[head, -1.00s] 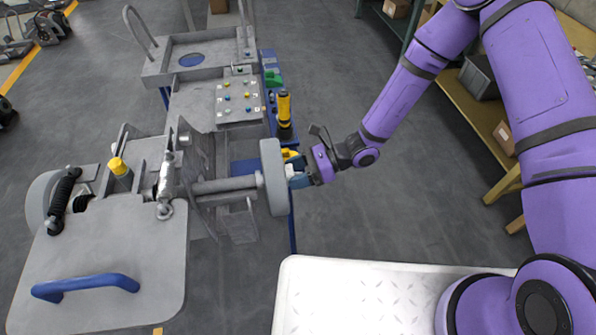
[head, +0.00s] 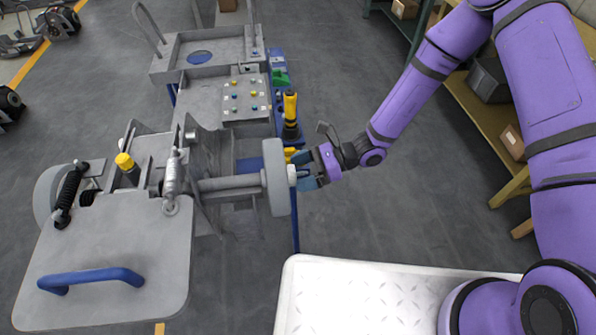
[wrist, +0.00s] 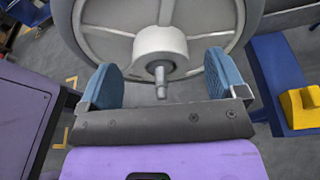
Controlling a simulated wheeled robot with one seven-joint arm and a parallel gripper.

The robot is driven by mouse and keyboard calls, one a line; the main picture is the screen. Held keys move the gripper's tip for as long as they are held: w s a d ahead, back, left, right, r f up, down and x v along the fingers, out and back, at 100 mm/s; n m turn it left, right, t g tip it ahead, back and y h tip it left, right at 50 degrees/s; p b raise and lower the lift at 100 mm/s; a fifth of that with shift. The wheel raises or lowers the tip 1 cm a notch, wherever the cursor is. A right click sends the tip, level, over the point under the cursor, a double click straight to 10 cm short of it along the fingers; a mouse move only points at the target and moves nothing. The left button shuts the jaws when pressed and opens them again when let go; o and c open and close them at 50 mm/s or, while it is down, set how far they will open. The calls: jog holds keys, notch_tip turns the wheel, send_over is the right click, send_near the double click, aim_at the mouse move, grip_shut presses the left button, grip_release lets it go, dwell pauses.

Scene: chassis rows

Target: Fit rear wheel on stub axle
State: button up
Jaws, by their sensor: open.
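The grey rear wheel (head: 275,178) stands upright on the end of the stub axle (head: 228,185) at the right side of the chassis. In the wrist view the wheel (wrist: 222,15) fills the top, with spokes, a round hub (wrist: 160,47) and a thin axle tip (wrist: 160,84) poking out of the hub. My gripper (head: 305,172) is just right of the wheel in the head view. In the wrist view my gripper's blue pads (wrist: 162,88) are spread apart on either side of the hub's front with nothing between them but the axle tip. How deep the wheel sits is hidden.
A blue stand with a yellow-and-black tool (head: 290,112) and a yellow block (wrist: 301,107) stands close beside the wheel. A white plate-topped surface (head: 370,295) lies in front. Shelving (head: 490,130) stands at the right. Open floor lies behind my forearm.

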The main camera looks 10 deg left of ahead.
jog(key=v, duration=0.9)
jog(key=shift+d, duration=0.3)
jog(key=shift+r, duration=0.15)
jog(key=shift+w+r, duration=0.1)
jog(key=s+d+r+n+t+h, duration=0.15)
jog(key=d+r+n+h, duration=0.35)
jog(key=r, duration=0.7)
jog(key=s+d+r+n+t+h, duration=0.1)
jog(key=s+d+r+n+h, duration=0.15)
jog(key=d+r+n, duration=0.75)
jog(key=s+d+r+t+h, duration=0.3)
jog(key=s+d+r, duration=0.2)
jog(key=s+r, duration=0.2)
jog(key=s+d+r+n+t+h, duration=0.1)
jog(key=s+d+r+t+h, duration=0.2)
jog(key=r, duration=0.9)
jog(key=s+d+t, duration=0.1)
jog(key=s+d, duration=0.2)
jog(key=s, duration=0.1)
jog(key=shift+s+d+h, duration=0.25)
jog(key=shift+s+h, duration=0.05)
jog(key=shift+h, duration=0.05)
jog(key=shift+t, duration=0.25)
